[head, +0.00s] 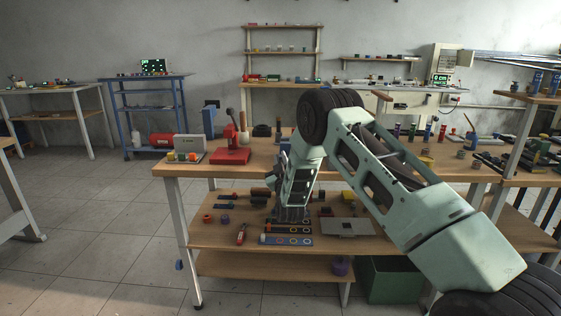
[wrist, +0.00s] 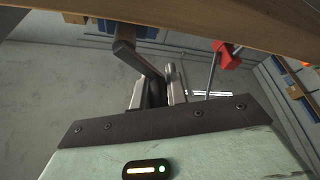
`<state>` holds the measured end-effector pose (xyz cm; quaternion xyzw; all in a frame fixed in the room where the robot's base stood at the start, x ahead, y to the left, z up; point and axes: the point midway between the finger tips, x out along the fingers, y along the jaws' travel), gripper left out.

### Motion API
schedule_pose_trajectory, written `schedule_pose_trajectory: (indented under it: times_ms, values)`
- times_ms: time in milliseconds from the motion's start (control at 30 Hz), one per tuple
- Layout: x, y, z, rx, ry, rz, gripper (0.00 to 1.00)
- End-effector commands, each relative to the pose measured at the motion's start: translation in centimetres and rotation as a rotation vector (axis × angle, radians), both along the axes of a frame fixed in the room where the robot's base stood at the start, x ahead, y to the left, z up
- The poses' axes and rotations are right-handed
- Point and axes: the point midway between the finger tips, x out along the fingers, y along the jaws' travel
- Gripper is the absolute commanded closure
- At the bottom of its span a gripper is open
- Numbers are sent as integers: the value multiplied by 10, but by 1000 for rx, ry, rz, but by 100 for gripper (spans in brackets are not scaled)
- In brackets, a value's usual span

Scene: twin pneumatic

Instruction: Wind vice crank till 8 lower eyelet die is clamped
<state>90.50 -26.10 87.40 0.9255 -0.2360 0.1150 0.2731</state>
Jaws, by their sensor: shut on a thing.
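My gripper (head: 272,182) is at the front of the workbench, low beside its edge; my arm hides most of the fingertips in the head view. In the wrist view my gripper (wrist: 157,90) is closed around the dark grip of a grey bent crank (wrist: 136,52). The crank's arm runs up and left from the fingers towards a blue body (wrist: 142,31) by the wooden edge, perhaps the vice. The vice jaws and the lower eyelet die cannot be made out, so whether the die is clamped does not show.
The workbench top (head: 187,168) has a red lever press (head: 231,152) left of my arm, also in the wrist view (wrist: 227,56). A grey box with coloured buttons (head: 188,148) stands at the bench's left end. The lower shelf (head: 205,239) holds several small parts. A green bin (head: 390,281) is underneath.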

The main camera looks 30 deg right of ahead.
Motion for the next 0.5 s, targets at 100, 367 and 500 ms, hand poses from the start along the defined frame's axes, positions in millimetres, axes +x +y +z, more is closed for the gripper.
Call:
schedule_pose_trajectory:
  times_ms: [100, 367, 500]
  values:
    - [-1, -1, -1, 30, -20, 0, 100]
    - [-5, -6, 3, 168, -115, 0, 100]
    - [-8, -11, 5, 270, -183, 0, 100]
